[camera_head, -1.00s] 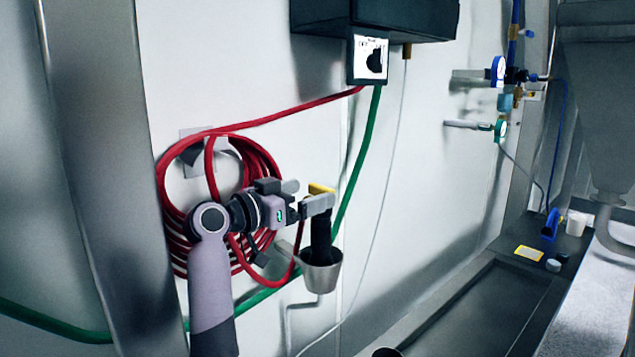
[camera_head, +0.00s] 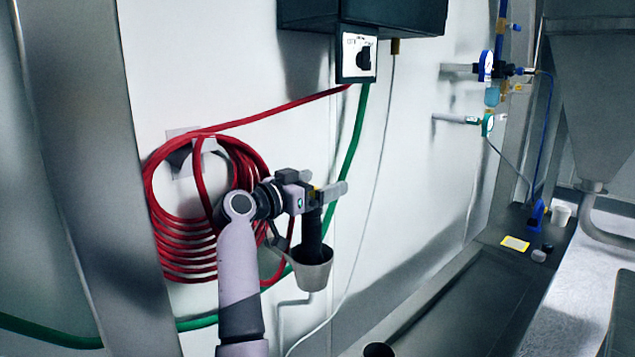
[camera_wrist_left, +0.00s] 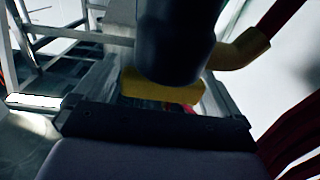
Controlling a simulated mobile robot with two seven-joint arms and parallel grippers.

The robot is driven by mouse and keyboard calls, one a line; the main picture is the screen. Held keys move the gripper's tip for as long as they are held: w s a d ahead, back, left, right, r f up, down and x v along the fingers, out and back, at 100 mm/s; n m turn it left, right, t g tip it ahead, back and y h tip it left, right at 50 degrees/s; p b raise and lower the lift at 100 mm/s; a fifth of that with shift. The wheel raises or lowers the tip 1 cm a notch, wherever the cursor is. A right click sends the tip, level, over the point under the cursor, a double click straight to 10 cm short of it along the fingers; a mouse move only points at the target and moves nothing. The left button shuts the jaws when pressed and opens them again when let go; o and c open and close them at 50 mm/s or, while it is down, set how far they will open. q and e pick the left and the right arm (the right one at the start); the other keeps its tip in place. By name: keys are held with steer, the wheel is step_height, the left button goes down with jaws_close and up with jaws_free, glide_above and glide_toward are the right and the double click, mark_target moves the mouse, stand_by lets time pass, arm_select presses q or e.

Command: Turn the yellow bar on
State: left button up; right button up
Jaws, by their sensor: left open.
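The yellow bar (camera_head: 317,190) shows only as a small patch beside the top of a black hanging cylinder (camera_head: 312,232), mostly hidden by my left gripper. In the left wrist view the yellow bar (camera_wrist_left: 160,88) lies across the space between the fingers, behind the dark cylinder (camera_wrist_left: 178,40). My left gripper (camera_head: 326,192) is open, with its fingers reaching around the top of the cylinder at the bar. Whether a finger touches the bar I cannot tell. My right gripper is in neither view.
The cylinder's lower end sits in a grey cup-shaped holder (camera_head: 312,270) on the wall. A coiled red hose (camera_head: 165,235) hangs left, behind my arm. A green hose (camera_head: 357,130) runs down the wall. A dark box (camera_head: 375,15) with a switch (camera_head: 357,55) is above.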

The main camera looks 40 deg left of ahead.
arm_select(q)
steer(key=c, duration=1)
steer(key=shift+f+m+h+b, duration=0.15)
steer(key=shift+m+h+b, duration=0.25)
steer(key=shift+h+b, duration=0.2)
steer(key=shift+d+m+h+b, duration=0.1)
steer(key=shift+m+h+b, duration=0.3)
steer(key=shift+h, duration=0.2)
steer(key=o, duration=1)
